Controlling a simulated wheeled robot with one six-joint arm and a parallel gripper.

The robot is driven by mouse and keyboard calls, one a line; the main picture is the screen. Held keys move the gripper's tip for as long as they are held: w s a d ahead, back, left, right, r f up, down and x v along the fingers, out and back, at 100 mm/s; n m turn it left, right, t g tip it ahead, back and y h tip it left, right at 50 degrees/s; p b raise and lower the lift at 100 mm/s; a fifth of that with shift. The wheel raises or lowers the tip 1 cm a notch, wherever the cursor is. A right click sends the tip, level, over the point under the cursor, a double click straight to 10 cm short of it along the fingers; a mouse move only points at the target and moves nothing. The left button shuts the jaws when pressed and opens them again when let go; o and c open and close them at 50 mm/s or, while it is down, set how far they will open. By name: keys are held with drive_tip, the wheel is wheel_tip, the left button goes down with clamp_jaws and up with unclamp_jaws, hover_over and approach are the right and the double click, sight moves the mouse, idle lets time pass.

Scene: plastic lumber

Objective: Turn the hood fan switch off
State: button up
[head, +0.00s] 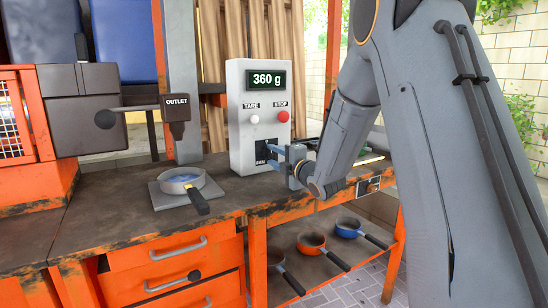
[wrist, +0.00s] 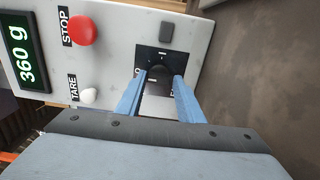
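The white control box (head: 240,127) stands on the workbench with a green display reading 360 g. Its black switch plate (head: 263,153) is low on the front, with the word FAN partly visible below it. In the wrist view the dark switch plate (wrist: 160,68) lies straight ahead of my fingertips. A dark rounded shape, seemingly the switch lever, shows between the tips; its position is hard to read. My gripper (head: 276,158) reaches the plate from the right. In the wrist view its blue fingers (wrist: 159,76) are apart, one on each side of the dark shape; contact cannot be told.
A red STOP button (wrist: 82,30) and white TARE button (wrist: 89,96) sit close by on the box. A pan (head: 181,180) with bluish contents rests on a grey plate, below the OUTLET spout (head: 175,110). More pans (head: 311,243) lie on the lower shelf.

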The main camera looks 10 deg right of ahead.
drive_tip(key=shift+o, duration=1.2)
drive_tip(key=v, duration=0.7)
drive_tip(key=shift+s+d+r, duration=0.1)
drive_tip(key=shift+s, duration=0.25)
